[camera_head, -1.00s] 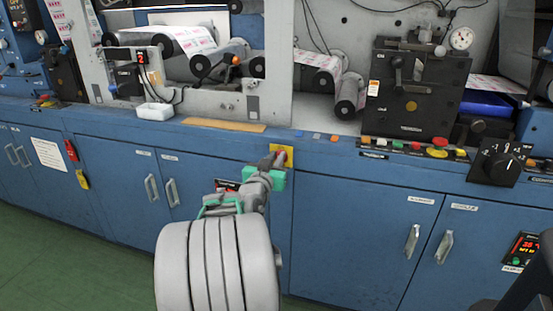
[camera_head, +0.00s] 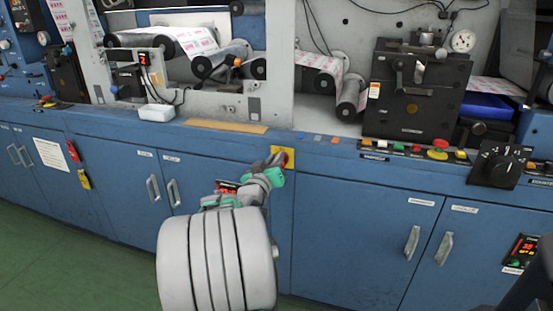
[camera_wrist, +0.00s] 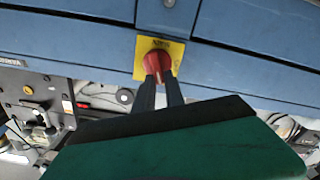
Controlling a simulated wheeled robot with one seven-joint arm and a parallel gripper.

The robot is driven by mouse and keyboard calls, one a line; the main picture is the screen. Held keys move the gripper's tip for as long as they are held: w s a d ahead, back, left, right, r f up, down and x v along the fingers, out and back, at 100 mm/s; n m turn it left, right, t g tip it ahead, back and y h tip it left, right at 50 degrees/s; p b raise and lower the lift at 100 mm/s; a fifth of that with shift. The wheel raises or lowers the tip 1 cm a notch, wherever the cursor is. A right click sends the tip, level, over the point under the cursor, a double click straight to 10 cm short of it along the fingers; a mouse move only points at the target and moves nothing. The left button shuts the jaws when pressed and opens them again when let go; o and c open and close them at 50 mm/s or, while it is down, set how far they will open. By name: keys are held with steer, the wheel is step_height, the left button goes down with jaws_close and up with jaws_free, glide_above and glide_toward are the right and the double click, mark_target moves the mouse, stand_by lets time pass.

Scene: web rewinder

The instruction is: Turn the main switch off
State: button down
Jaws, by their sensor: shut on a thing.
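The main switch is a red rotary knob (camera_wrist: 156,62) on a yellow plate (camera_wrist: 174,50), set in the blue cabinet front. In the head view its yellow plate (camera_head: 291,158) shows just beyond my gripper, and the knob is mostly hidden by the fingers. My gripper (camera_wrist: 160,80) reaches the knob with its two dark fingers, which are shut on its near part. In the head view my gripper (camera_head: 279,160) is at the plate, with the wrist rolled. The lettering on the plate is too small to read.
Blue cabinet doors with handles (camera_head: 412,243) lie below and to both sides. A ledge above carries a row of coloured buttons (camera_head: 437,154), a black rotary dial (camera_head: 497,165) and a white tray (camera_head: 157,112). Green floor (camera_head: 60,260) is open at lower left.

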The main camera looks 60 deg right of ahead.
steer(key=n+p, duration=0.2)
steer(key=n, duration=0.2)
steer(key=f+n+p, duration=0.1)
steer(key=n+p, duration=0.1)
steer(key=n, duration=0.2)
steer(key=w+n+p, duration=0.1)
steer(key=n+p, duration=0.2)
steer(key=n, duration=0.2)
steer(key=shift+w+f, duration=0.1)
steer(key=shift+f, duration=0.3)
steer(key=c, duration=1.4)
jaws_free()
steer(key=shift+a, duration=0.15)
